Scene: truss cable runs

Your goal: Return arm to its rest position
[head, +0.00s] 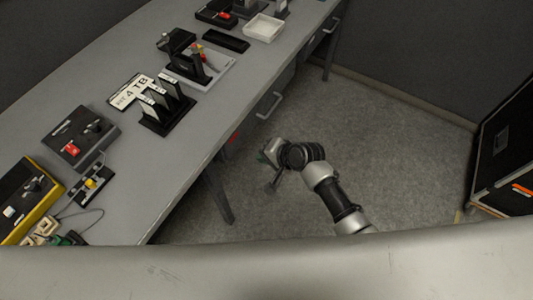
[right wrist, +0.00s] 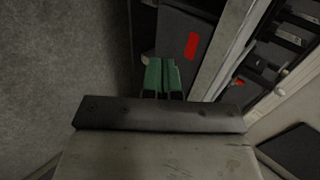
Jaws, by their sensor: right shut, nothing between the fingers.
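My right arm (head: 340,200) reaches in from the lower right of the head view, over the floor beside the bench. My right gripper (head: 268,170) is at its end, near the bench's front edge and below the drawer handle. In the right wrist view its two green fingers (right wrist: 162,78) are together with nothing between them. Part of the gripper is hard to make out in the head view. My left gripper is not in view.
A long grey bench (head: 150,190) with several devices and racks runs along the left. A drawer handle (head: 269,105) and a bench leg (head: 218,195) are close to the gripper. A black case (head: 505,145) stands at the right. The grey floor (head: 400,150) between is clear.

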